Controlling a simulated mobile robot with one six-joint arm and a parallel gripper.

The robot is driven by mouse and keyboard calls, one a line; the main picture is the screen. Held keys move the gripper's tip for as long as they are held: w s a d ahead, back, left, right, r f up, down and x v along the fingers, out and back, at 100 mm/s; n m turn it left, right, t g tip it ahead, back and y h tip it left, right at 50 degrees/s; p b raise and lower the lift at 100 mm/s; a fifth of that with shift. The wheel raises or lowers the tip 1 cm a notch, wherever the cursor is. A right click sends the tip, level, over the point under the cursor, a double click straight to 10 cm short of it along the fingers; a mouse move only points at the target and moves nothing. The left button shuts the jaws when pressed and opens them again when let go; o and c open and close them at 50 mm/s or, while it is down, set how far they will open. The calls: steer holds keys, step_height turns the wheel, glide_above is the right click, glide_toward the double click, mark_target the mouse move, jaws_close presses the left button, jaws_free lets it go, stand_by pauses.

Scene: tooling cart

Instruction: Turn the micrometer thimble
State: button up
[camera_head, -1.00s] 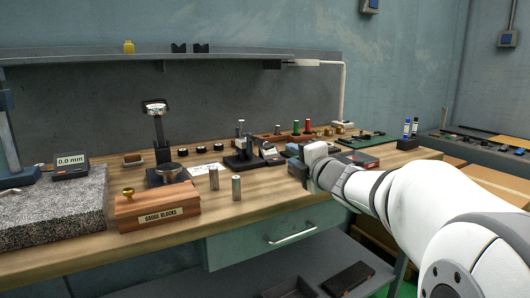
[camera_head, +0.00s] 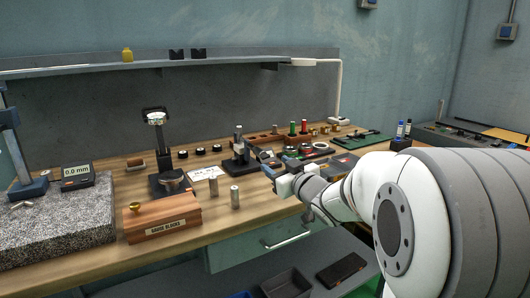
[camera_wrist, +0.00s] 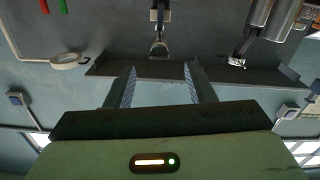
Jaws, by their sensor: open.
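A small black stand (camera_head: 238,164) with an upright silver part on it stands near the middle of the bench. It appears to hold the micrometer (camera_head: 239,137), but the thimble is too small to tell apart. A similar dark part with a silver end (camera_wrist: 159,48) shows upside down in the wrist view, beyond my fingers. My gripper (camera_wrist: 160,84) is open, with nothing between its two fingers. In the head view my gripper (camera_head: 278,176) is at the bench's front edge, right of and nearer than the stand. The fingertips are hard to make out there.
Two metal pins (camera_head: 235,196) and a wooden gauge block box (camera_head: 162,217) stand left of my gripper. A comparator stand (camera_head: 168,184) is behind the box. Coloured-handled gauges in a wooden rack (camera_head: 265,138) stand behind. A shelf (camera_head: 100,68) runs along the wall.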

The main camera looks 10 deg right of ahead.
mark_target(265, 156)
steer(key=x, duration=0.7)
steer(key=shift+w+b, duration=0.15)
steer(key=shift+b, duration=0.25)
steer(key=c, duration=1)
steer(key=shift+o, duration=0.2)
steer(key=shift+f+n, duration=0.1)
steer(key=shift+n, duration=0.2)
